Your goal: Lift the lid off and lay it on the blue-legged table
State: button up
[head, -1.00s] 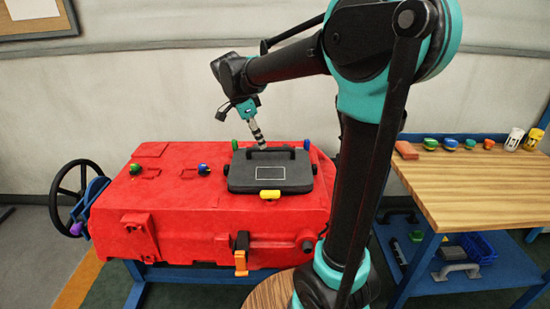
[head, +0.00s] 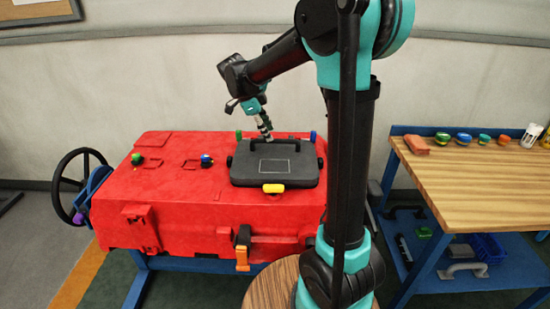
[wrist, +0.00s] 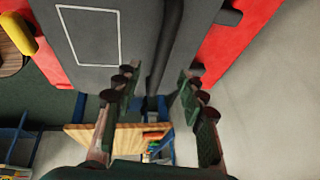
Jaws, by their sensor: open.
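The lid (head: 275,166) is a dark grey slab with a white outlined rectangle, resting on top of the red tank (head: 185,205). Its black bar handle (head: 285,143) runs along the back. My gripper (head: 267,137) is at that handle. In the wrist view, the open fingers (wrist: 158,80) are on either side of the handle (wrist: 166,45), with gaps between them and the bar. The lid also fills the upper part of the wrist view (wrist: 130,40). The blue-legged table (head: 470,190) with a wooden top stands to the right.
A yellow knob (head: 273,188) sits at the lid's front edge; green and blue knobs stand behind it. Several coloured items and a red block (head: 416,145) line the table's back; its front is clear. A handwheel (head: 80,185) is at the left. A round wooden top (head: 270,290) is in front.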

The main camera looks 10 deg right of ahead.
aim_at(276, 142)
jog(key=shift+d+x, duration=0.2)
jog(key=shift+x, duration=3.1)
jog(key=shift+r, duration=0.1)
jog(key=shift+c, duration=0.3)
grip_shut()
